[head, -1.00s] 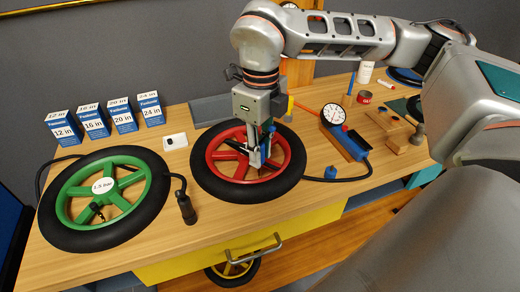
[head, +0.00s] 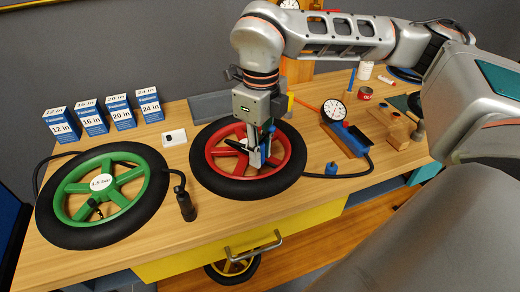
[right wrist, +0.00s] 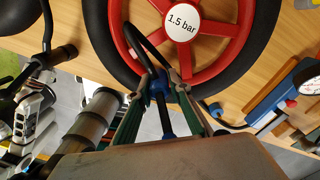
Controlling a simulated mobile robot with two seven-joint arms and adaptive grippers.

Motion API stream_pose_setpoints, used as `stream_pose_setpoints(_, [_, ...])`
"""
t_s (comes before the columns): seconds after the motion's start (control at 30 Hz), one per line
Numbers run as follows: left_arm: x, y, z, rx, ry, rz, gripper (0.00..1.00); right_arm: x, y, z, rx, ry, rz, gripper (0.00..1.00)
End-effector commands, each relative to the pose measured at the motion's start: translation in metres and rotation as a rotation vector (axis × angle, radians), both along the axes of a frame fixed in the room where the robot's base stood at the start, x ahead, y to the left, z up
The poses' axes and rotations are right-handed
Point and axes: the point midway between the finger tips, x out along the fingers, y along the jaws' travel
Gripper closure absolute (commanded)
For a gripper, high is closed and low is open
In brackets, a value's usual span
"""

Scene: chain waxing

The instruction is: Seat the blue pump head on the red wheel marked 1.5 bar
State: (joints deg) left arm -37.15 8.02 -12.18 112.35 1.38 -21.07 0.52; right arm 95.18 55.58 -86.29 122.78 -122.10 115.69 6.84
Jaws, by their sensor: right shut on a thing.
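The red wheel (head: 248,190) with its black tyre lies flat in the middle of the bench. Its white label (right wrist: 181,24) reads "1.5 bar" in the right wrist view. My right gripper (head: 258,160) points down over the wheel's front right part in the head view. It is shut on the blue pump head (right wrist: 157,83), which sits between the fingers with a black hose looping from it. The fingers partly hide it, and I cannot tell whether it touches the wheel's valve. My left gripper is not in view.
A green wheel (head: 60,203), also labelled 1.5 bar, lies at left with a black pump head (head: 186,206) beside it. Several boxes (head: 95,120) stand behind. A pump with a gauge (head: 333,111) and a small blue part (head: 331,168) are at right.

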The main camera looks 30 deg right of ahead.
Motion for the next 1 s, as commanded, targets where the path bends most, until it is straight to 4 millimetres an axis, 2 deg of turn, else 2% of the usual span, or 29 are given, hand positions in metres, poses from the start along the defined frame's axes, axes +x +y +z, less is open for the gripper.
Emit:
stream_pose_setpoints(0.27, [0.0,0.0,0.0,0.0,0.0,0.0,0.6,0.0,0.0,0.0,0.0,-0.001,0.0,1.0])
stream_pose_setpoints(0.3, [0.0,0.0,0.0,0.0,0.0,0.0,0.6,0.0,0.0,0.0,0.0,-0.001,0.0,0.73])
stream_pose_setpoints(0.37, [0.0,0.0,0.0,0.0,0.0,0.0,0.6,0.0,0.0,0.0,0.0,-0.001,0.0,0.62])
stream_pose_setpoints(0.77, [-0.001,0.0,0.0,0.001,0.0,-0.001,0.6,0.0,0.0,0.003,0.0,-0.001,0.0,0.62])
stream_pose_setpoints(0.87, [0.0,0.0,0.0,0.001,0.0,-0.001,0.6,0.001,0.0,0.014,0.0,-0.003,0.0,0.62])
stream_pose_setpoints(1.0, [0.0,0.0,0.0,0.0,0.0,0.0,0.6,0.001,0.0,0.04,0.0,-0.006,0.0,0.62])
